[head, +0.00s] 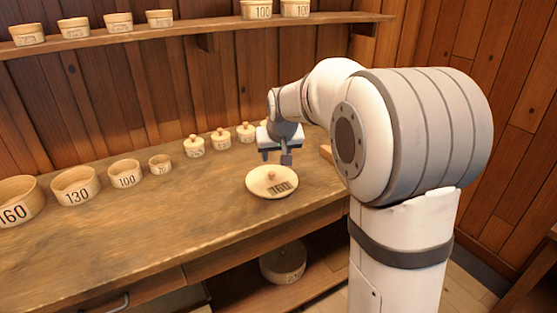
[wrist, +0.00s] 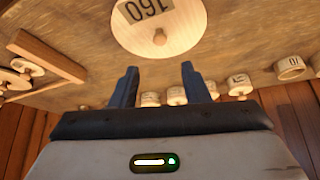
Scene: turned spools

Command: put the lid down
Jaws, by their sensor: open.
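The round wooden lid (head: 262,189), marked 160 with a small knob, lies flat on the workbench toward its right part. In the wrist view the lid (wrist: 178,38) is ahead of the fingertips, with its knob (wrist: 159,38) between their lines. My gripper (head: 277,157) is above and just behind the lid in the head view, apart from it. In the wrist view my gripper (wrist: 159,70) has its two dark fingers spread, with nothing between them.
Open bowls marked 160 (head: 18,201), 130 (head: 76,186) and 100 (head: 124,173) stand at the bench's left. Small lidded pots (head: 194,147) line the back. A wooden strip (wrist: 46,57) lies beside the lid. The bench's front middle is clear.

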